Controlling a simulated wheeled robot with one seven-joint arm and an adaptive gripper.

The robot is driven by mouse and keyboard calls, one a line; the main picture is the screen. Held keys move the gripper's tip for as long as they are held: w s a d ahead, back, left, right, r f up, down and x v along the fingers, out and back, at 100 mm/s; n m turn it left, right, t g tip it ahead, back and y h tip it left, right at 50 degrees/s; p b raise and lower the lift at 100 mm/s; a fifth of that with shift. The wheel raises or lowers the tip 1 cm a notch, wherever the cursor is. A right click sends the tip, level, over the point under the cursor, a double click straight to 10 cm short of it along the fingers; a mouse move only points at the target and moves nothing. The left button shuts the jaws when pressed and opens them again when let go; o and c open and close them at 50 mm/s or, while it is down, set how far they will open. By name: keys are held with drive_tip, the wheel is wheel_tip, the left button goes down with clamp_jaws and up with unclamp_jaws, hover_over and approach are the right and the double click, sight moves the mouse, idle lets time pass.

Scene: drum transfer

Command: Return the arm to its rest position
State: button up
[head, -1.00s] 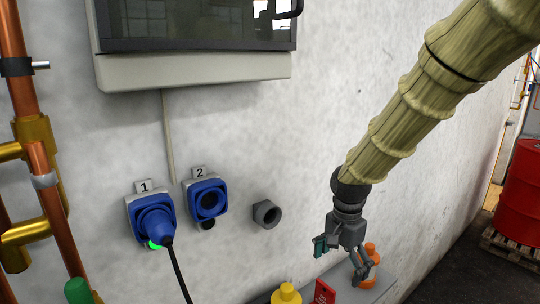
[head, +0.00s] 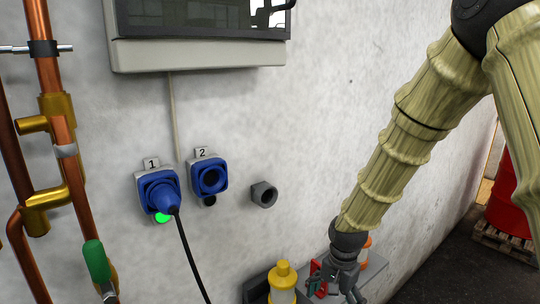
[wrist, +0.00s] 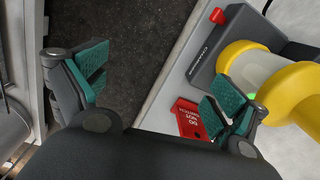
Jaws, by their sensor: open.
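My gripper (head: 333,288) is at the lower right of the head view, at the end of my arm in its wood-textured sleeve. In the wrist view my gripper (wrist: 165,95) has its two teal-padded fingers wide apart with nothing between them. Dark floor and the edge of a light grey shelf show between and beyond the fingers. The right finger is close to a red tag (wrist: 186,118) and partly overlaps it in the picture; whether they touch I cannot tell.
A yellow-capped cylinder (head: 282,278) stands on the shelf near my gripper, with an orange object (head: 365,248) behind. Blue sockets 1 (head: 158,192) and 2 (head: 209,178) are on the wall; a plug with a black cable sits in socket 1. A red drum (head: 505,200) is at right.

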drive_tip(key=s+d+f+n+b, duration=0.1)
drive_tip(key=s+f+b, duration=0.1)
drive_tip(key=s+f, duration=0.5)
drive_tip(key=s+d+f+n+b, duration=0.1)
drive_tip(key=s+f+n, duration=0.15)
drive_tip(key=f, duration=0.95)
drive_tip(key=s+d+f+n+b, duration=0.1)
drive_tip(key=s+f+b, duration=0.1)
drive_tip(key=s+f, duration=0.5)
drive_tip(key=s+d+f+n+b, duration=0.3)
drive_tip(key=s+f, duration=1)
drive_tip(key=s, duration=0.1)
drive_tip(key=shift+d+f, duration=0.15)
drive_tip(key=shift+f, duration=0.2)
drive_tip(key=shift+n, duration=0.25)
